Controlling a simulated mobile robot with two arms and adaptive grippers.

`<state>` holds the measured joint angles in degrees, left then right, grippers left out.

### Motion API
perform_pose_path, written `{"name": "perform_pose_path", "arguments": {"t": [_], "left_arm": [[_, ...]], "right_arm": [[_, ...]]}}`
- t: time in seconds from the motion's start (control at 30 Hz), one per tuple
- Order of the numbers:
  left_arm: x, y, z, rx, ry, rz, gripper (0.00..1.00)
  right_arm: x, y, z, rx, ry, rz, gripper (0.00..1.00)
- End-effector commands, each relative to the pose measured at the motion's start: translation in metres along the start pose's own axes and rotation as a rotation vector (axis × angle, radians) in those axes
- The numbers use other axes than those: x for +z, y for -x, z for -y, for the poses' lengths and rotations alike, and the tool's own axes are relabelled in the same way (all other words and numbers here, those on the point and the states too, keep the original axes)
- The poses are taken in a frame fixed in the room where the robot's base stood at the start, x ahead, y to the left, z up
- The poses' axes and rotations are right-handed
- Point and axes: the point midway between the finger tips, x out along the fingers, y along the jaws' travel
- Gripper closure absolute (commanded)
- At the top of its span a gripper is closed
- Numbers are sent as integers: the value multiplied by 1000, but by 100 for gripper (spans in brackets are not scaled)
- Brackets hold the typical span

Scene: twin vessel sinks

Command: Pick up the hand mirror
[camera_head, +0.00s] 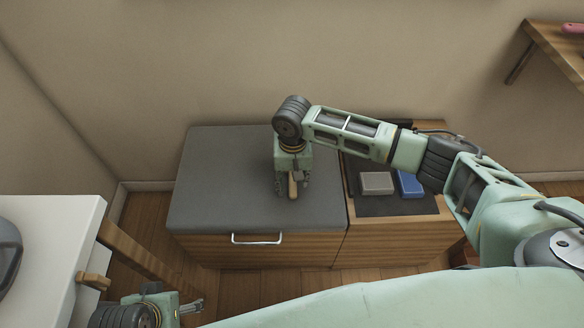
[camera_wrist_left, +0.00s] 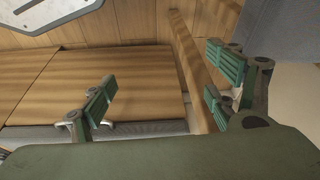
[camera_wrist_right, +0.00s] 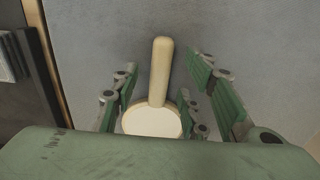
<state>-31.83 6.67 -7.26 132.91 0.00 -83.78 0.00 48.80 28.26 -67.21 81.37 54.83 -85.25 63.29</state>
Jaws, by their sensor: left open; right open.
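The hand mirror lies on the grey cushioned top (camera_head: 225,185) of the low wooden cabinet. In the head view only its light wooden handle (camera_head: 293,188) shows; my right gripper hides the rest. In the right wrist view the hand mirror (camera_wrist_right: 160,72) shows its handle pointing up and its pale round head between the fingers. My right gripper (camera_wrist_right: 160,95) is open above it, with fingers on both sides and gaps beside the handle. My left gripper (camera_wrist_left: 165,75) is open and empty, low at the bottom left of the head view (camera_head: 190,305), away from the mirror.
A dark tray (camera_head: 398,207) with a grey block (camera_head: 377,183) and a blue block (camera_head: 409,184) sits on the cabinet's right part. A white counter (camera_head: 50,235) stands at the left, near my left gripper. A wooden shelf (camera_head: 556,48) is on the wall at the upper right.

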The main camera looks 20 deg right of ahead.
Motion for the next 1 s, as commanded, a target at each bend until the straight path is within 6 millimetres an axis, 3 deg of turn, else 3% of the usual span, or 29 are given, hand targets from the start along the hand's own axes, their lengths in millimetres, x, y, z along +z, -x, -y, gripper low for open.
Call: {"name": "perform_pose_path", "arguments": {"t": [0.37,0.8,1.0], "left_arm": [[0,10,0,-1,1,-4,19],[-1,10,1,-1,1,-5,19],[-1,10,1,-1,1,-5,19]], "right_arm": [[0,-8,0,0,1,-1,59],[0,-8,0,0,1,-1,98],[0,-7,0,0,1,-1,100]]}}
